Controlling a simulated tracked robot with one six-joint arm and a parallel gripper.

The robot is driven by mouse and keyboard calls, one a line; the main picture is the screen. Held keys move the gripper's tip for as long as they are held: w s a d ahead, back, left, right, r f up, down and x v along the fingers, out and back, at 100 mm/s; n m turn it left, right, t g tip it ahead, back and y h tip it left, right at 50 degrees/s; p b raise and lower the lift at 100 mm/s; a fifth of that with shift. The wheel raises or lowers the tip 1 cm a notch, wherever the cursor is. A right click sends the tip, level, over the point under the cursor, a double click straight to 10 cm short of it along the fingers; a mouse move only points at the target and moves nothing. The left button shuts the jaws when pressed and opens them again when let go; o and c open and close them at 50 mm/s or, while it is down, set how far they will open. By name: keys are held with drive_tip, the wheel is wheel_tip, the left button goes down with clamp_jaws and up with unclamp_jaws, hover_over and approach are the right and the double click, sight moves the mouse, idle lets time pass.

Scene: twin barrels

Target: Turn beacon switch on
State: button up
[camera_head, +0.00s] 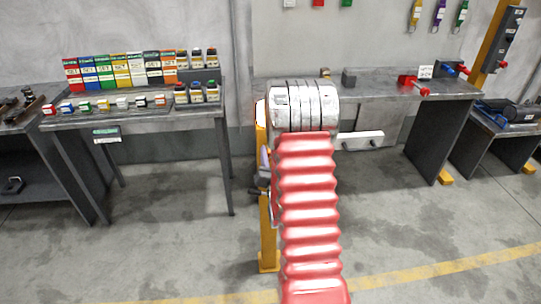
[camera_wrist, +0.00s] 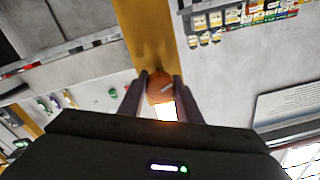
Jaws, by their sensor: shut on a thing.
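In the wrist view, my gripper (camera_wrist: 161,77) has one dark finger on each side of a round orange knob with a pale bar, which looks like the beacon switch (camera_wrist: 158,84). The fingers are shut on it. The knob sits on a yellow post (camera_wrist: 146,30). A bright white-orange glow (camera_wrist: 166,112) shows between the fingers, below the knob. In the head view, the yellow post (camera_head: 268,245) stands upright behind my red arm, with a pale, orange-edged part (camera_head: 260,112) near its top.
A table (camera_head: 140,118) at the left holds coloured boxes and small bottles. A workbench (camera_head: 385,85) at the right bears red and blue items. Another yellow post (camera_head: 497,45) stands at far right. The floor (camera_head: 150,240) at the front left is clear.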

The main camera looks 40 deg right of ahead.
drive_tip(key=shift+f+m, duration=0.15)
drive_tip(key=shift+m, duration=2.25)
drive_tip(key=shift+o, duration=0.2)
drive_tip(key=shift+s+h, duration=0.1)
drive_tip(key=shift+h, duration=0.2)
drive_tip(key=shift+c, duration=0.2)
drive_tip(key=o, duration=1.1)
drive_tip(key=shift+c, duration=0.2)
